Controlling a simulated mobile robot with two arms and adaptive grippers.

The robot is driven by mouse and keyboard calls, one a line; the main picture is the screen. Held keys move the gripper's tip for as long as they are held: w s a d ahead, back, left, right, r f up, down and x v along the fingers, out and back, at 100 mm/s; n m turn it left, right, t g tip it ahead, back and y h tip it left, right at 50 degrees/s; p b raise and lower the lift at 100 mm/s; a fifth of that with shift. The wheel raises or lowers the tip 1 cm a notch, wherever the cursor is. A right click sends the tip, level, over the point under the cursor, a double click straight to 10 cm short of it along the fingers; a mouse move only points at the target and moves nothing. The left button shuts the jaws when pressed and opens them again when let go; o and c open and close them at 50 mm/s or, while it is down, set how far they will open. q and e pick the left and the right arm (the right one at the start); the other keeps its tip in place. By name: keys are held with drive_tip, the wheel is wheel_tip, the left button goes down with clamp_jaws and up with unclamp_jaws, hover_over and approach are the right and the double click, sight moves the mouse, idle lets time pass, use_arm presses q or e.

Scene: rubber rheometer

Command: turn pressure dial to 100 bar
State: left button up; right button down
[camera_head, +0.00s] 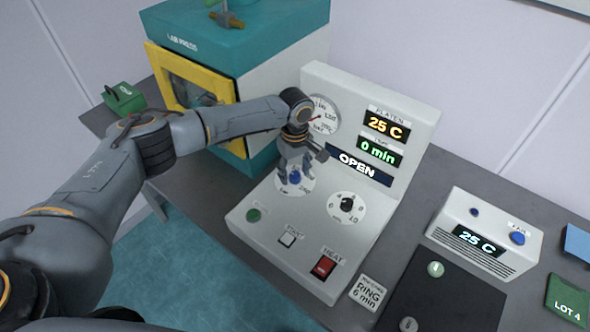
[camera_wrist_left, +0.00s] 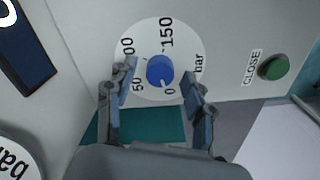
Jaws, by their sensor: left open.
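The pressure dial is a blue knob (camera_wrist_left: 160,71) on a round white scale (camera_wrist_left: 150,35) marked 0, 50, 150 and bar; one more number is partly hidden by a finger. The knob's pointer mark is small and seems to lie near 0. In the head view the blue knob (camera_head: 294,177) sits on the sloping panel. My left gripper (camera_head: 294,172) is over it from above. In the left wrist view the gripper (camera_wrist_left: 159,76) is open, with one finger on each side of the knob and visible gaps between. My right gripper is not in view.
A second, black dial (camera_head: 347,204) sits to the right on the panel. Below are a green button (camera_head: 253,215), a white START button (camera_head: 287,239) and a red HEAT switch (camera_head: 323,266). A gauge (camera_head: 324,116) and displays stand behind. The teal press (camera_head: 245,60) is at left.

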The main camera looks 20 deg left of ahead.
use_arm(q)
drive_tip(key=shift+c, duration=1)
clamp_jaws()
